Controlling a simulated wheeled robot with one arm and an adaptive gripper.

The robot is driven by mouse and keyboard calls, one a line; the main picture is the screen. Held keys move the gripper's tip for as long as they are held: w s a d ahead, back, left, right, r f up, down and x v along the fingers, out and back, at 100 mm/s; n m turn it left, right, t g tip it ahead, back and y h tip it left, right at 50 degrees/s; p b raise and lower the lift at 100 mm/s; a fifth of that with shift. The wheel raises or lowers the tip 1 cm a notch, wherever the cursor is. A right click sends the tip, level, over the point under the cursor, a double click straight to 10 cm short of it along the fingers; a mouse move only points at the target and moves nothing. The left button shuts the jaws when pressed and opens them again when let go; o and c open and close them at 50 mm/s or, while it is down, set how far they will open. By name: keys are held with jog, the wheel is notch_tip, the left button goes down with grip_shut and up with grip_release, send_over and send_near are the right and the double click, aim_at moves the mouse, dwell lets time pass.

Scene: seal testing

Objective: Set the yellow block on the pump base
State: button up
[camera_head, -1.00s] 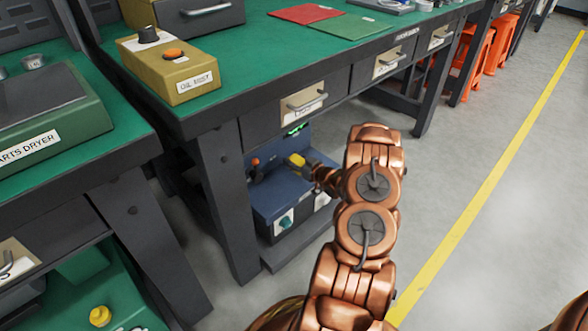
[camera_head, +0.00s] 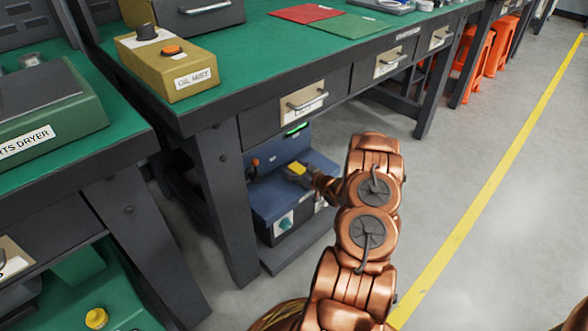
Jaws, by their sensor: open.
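The small yellow block (camera_head: 297,168) shows at the tip of my arm, over the top of a blue unit (camera_head: 268,200) under the bench, which appears to be the pump base. The block looks as if it is at or just above the blue surface; contact is too small to tell. My gripper (camera_head: 307,175) is open right beside the block, its fingers small and partly hidden by my wrist and arm. My copper arm hides the right end of the unit.
The green bench top (camera_head: 240,70) and its drawers (camera_head: 305,102) overhang the blue unit. A dark bench leg (camera_head: 228,195) stands close on its left. An orange-topped knob (camera_head: 254,163) and a teal knob (camera_head: 285,223) are on the unit. Grey floor is open at right.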

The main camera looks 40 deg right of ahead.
jog(key=shift+r, duration=0.1)
jog(key=shift+s+r, duration=0.15)
jog(key=shift+s, duration=0.2)
jog(key=s+r+p, duration=0.1)
jog(key=s+p, duration=0.2)
jog(key=s, duration=0.8)
jog(key=shift+r+p, duration=0.25)
jog(key=shift+p, duration=0.15)
jog(key=shift+a, duration=0.15)
